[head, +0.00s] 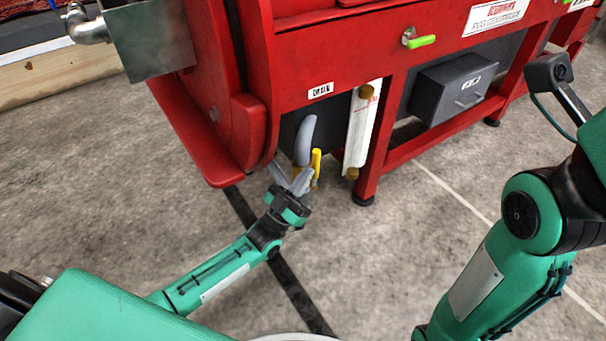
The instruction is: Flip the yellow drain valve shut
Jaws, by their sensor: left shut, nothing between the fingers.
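The yellow drain valve (316,161) sits low under the red machine, beside a grey curved pipe (306,138). Its yellow handle stands roughly upright. A label that appears to read "DRAIN" (320,91) is on the red frame above it. My left gripper (292,178) is right at the valve, just left of and in front of the handle, shut with nothing held. I cannot tell whether its fingers touch the handle. The lower part of the valve is partly hidden by the gripper. My right arm is at the right, but its fingers do not show.
The red machine frame (330,60) overhangs the valve, and its leg (376,150) stands to the right. A white upright tube with brass-coloured ends (357,130) is close beside the valve. The floor in front is clear.

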